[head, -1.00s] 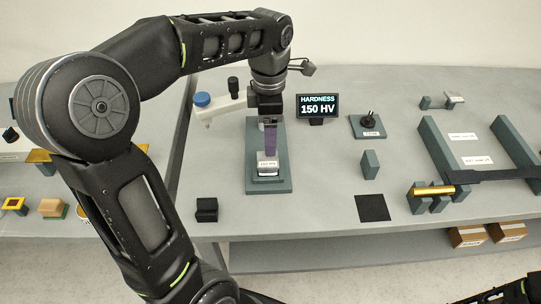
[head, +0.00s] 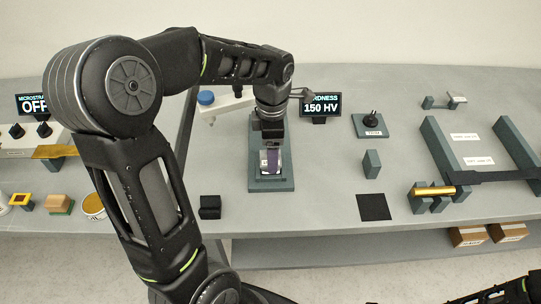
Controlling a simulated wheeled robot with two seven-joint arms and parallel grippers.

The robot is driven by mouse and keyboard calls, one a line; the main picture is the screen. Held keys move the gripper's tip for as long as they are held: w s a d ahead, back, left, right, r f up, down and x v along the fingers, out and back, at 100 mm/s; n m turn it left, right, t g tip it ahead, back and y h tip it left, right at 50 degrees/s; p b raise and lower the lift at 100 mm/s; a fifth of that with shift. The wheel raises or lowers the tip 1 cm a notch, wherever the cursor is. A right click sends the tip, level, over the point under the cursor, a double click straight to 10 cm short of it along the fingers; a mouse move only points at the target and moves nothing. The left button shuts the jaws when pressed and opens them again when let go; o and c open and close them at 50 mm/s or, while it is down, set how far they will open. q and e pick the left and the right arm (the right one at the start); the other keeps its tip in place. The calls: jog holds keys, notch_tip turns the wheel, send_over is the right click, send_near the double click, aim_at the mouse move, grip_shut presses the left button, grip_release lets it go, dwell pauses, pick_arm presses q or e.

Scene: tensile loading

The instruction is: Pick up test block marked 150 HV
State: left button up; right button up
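The test block (head: 271,170) is a small pale block on the grey-green base (head: 286,183) of the hardness tester, near its front. Its label cannot be read now. My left gripper (head: 270,163) comes down from above at the block, with purplish finger surfaces beside or just over it. The arm hides most of the grip, so I cannot tell whether the fingers are closed on the block. The display (head: 321,107) behind reads 150 HV, its title partly hidden by the wrist. My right gripper is not seen.
A grey-green post (head: 371,164) stands right of the tester. A gold cylinder (head: 434,190) rests on supports further right. The table between pad and tester is clear.

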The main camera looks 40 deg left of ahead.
pick_arm(q)
jog(key=shift+f, duration=0.5)
jog(key=shift+c, duration=0.4)
grip_shut()
dwell(0.4)
jog(key=shift+r, duration=0.1)
notch_tip(320, 180, up, 10)
jog(key=b, duration=0.1)
dwell(0.5)
dwell(0.4)
